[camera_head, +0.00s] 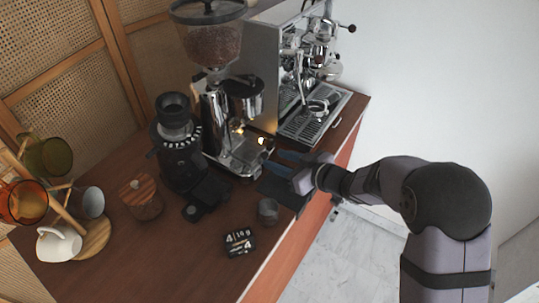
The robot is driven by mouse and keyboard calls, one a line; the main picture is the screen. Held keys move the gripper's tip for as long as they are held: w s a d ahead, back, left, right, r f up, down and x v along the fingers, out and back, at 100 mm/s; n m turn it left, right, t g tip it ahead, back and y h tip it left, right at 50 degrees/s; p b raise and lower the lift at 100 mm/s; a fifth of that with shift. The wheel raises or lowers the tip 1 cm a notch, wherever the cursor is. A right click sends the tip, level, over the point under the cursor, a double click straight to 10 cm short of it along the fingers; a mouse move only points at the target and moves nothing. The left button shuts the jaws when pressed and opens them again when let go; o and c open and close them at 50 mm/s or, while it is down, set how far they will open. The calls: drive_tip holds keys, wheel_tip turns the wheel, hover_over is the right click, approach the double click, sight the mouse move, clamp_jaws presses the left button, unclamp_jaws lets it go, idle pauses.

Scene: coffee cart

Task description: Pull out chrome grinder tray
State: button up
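The chrome grinder (213,118) stands near the middle of the counter, with a clear hopper of beans on top. Its chrome tray (238,160) lies low at its front, with a shiny raised rim. My gripper (275,163) is just right of the tray's front edge, low over the counter. I see nothing held. Whether a fingertip touches the tray's edge is too small to tell.
A black grinder (178,147) stands close left of the chrome one. An espresso machine (302,85) is behind to the right. A mug tree (93,238) stands left.

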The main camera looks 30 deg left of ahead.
sight(267, 156)
drive_tip(key=shift+p+x, duration=0.45)
drive_tip(key=shift+x, duration=1.75)
drive_tip(key=shift+d, duration=0.15)
clamp_jaws()
